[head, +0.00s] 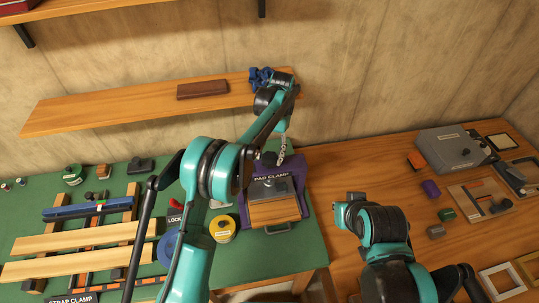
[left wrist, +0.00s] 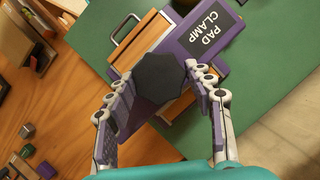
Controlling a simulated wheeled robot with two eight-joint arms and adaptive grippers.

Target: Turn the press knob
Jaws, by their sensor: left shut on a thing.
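The press knob (left wrist: 158,78) is a dark, many-sided knob on the purple pad clamp (left wrist: 185,50), which carries a "PAD CLAMP" label. In the left wrist view my left gripper (left wrist: 161,84) has a finger on each side of the knob and is shut on it. In the head view the pad clamp (head: 303,193) stands at the right end of the green mat, with a wooden block (head: 274,212) at its front. My left gripper (head: 280,152) points down at its back, and the knob is hard to make out there. My right gripper is not in view; only part of that arm shows.
Wooden slats (head: 85,240) and a strap clamp lie left on the green mat (head: 110,190). A yellow tape roll (head: 223,229) stands left of the pad clamp. A grey box (head: 452,147) and small blocks are on the wooden bench at right. A shelf (head: 130,108) hangs behind.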

